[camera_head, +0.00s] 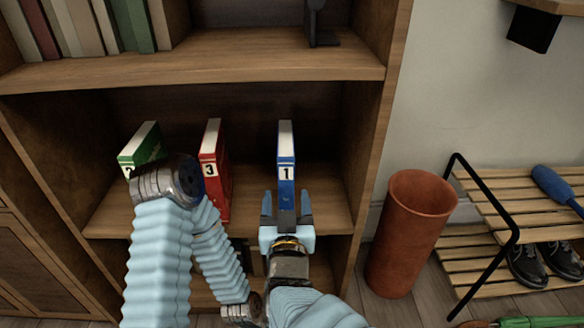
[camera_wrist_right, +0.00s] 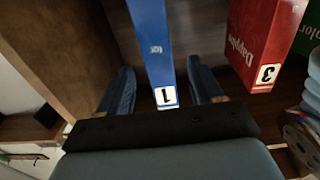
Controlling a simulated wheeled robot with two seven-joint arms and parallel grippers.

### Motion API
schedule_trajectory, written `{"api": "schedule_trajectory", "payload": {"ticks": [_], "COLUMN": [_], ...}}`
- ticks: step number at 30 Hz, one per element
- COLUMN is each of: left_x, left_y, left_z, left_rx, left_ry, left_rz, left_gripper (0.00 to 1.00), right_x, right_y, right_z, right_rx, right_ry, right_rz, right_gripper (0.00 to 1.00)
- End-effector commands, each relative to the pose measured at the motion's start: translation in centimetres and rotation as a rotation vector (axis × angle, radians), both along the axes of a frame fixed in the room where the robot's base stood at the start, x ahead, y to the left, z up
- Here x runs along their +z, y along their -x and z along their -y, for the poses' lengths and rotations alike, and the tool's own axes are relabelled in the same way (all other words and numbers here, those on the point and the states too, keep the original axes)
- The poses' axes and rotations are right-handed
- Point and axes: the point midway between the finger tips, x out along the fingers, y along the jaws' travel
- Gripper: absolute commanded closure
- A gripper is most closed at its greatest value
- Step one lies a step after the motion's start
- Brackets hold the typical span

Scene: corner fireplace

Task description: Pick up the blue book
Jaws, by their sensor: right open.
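The blue book (camera_head: 286,165), marked 1, stands upright on the middle shelf with its spine facing out. My right gripper (camera_head: 287,205) is open in front of it, with one finger on each side of the lower spine. In the right wrist view the blue book (camera_wrist_right: 153,45) shows between the two open fingers (camera_wrist_right: 160,92), with a gap on both sides. My left gripper does not show in the head view.
A red book (camera_head: 214,170), marked 3, stands left of the blue one. A green book (camera_head: 142,146) leans farther left, partly behind my arm. The shelf above (camera_head: 200,62) and the right side panel (camera_head: 378,130) bound the space. A brown bin (camera_head: 410,230) stands at right.

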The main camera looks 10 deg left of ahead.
Motion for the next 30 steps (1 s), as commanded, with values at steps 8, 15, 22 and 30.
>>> {"api": "schedule_trajectory", "payload": {"ticks": [8,15,22,30], "left_x": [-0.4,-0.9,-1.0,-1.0], "left_y": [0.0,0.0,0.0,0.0], "left_z": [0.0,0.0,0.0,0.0], "left_rx": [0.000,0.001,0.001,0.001], "left_ry": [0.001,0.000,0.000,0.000], "left_rz": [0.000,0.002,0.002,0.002], "left_gripper": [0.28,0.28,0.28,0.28], "right_x": [-0.1,0.2,0.3,0.3], "right_y": [-3.2,-6.6,-8.0,-7.9], "right_z": [-0.8,-1.8,-2.2,-2.2], "right_rx": [-0.001,0.000,0.002,0.002], "right_ry": [0.001,0.002,0.002,0.002], "right_rz": [-0.001,0.000,-0.003,-0.002], "right_gripper": [0.34,0.34,0.34,0.55]}}
